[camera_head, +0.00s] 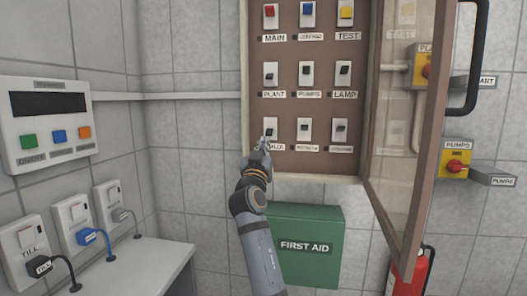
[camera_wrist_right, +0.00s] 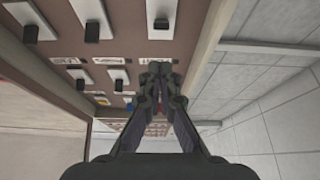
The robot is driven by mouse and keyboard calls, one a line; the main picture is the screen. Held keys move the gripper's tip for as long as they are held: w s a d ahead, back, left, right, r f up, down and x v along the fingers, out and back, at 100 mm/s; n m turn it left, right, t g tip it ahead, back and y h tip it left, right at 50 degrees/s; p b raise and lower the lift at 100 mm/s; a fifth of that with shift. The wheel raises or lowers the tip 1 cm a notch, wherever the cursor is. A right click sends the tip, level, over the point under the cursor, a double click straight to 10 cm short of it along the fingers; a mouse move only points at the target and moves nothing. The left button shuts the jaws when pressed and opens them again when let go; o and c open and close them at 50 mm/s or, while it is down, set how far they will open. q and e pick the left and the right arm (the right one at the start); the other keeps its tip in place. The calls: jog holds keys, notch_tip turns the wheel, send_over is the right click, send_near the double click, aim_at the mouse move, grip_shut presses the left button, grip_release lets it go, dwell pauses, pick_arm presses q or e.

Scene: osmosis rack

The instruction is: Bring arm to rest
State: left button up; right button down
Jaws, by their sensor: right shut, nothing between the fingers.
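My right gripper (camera_head: 264,146) is at the lower left corner of the open switch cabinet (camera_head: 288,165), close to the bottom-left switch (camera_head: 271,128). I cannot tell whether it touches the switch. My right arm reaches up to it from the bottom of the head view. In the right wrist view the right gripper (camera_wrist_right: 160,72) has its fingers together with nothing between them. The cabinet panel with its switches fills the upper left of that view. My left gripper does not show.
The cabinet's glazed door (camera_head: 403,120) stands open to the right. A green first aid box (camera_head: 318,270) hangs below the cabinet, beside my forearm. A red extinguisher (camera_head: 415,275) is at lower right. A white counter (camera_head: 150,265) and plugged sockets (camera_head: 72,218) are at left.

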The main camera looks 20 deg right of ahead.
jog(key=shift+s+a+f, duration=0.1)
jog(key=shift+s, duration=0.05)
dwell(0.3)
